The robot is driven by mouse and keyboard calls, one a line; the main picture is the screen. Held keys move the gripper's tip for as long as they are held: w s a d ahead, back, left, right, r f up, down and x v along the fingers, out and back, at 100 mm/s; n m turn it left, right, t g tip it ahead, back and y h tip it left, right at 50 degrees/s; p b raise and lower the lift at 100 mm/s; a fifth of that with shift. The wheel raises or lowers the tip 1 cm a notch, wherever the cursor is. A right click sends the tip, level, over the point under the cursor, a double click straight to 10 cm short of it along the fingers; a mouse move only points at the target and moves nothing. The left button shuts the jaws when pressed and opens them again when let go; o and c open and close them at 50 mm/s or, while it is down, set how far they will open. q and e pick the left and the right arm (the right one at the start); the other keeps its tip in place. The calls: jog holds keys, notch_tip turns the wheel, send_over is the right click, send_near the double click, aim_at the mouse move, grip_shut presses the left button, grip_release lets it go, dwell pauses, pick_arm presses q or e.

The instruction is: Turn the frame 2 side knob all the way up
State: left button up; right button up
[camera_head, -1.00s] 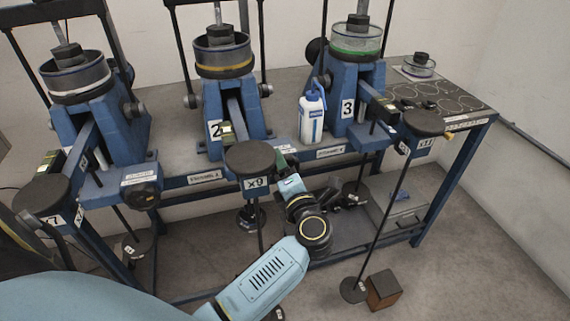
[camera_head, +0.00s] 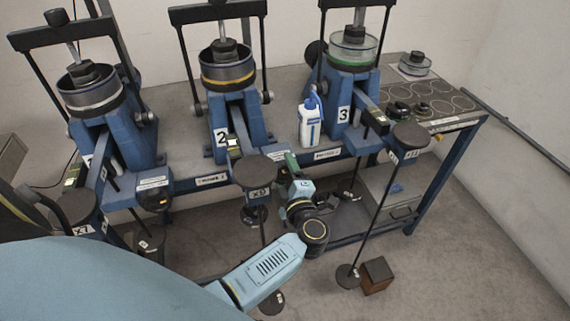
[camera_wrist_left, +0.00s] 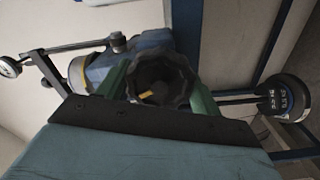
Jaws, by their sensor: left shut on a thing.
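Frame 2 (camera_head: 222,138) is the middle blue lever frame, marked with a white "2". Its side knob shows in the left wrist view as a black, lobed knob (camera_wrist_left: 166,72) with a yellow mark that points left and slightly down. My left gripper (camera_wrist_left: 160,84) has its green fingers on either side of the knob and is shut on it. In the head view my left gripper (camera_head: 291,161) reaches the bench's front edge beside frame 2, and the knob cannot be made out there. My right gripper is not in view.
A white and blue bottle (camera_head: 310,124) stands between frames 2 and 3 (camera_head: 344,114). Frame 1 (camera_head: 118,138) is at left. A brown block (camera_head: 376,275) lies on the floor.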

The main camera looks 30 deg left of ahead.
pick_arm(q)
jog(key=o, duration=1)
jog(key=shift+w+a+r+m, duration=0.1)
jog(key=shift+w+r+m, duration=0.05)
jog(key=shift+r+m, duration=0.2)
jog(key=shift+o, duration=1.4)
jog(key=shift+f, duration=0.3)
jog(key=shift+s+d, duration=0.35)
jog(key=shift+d, duration=0.05)
jog(key=shift+p+v, duration=0.7)
jog(key=shift+v, duration=1.9)
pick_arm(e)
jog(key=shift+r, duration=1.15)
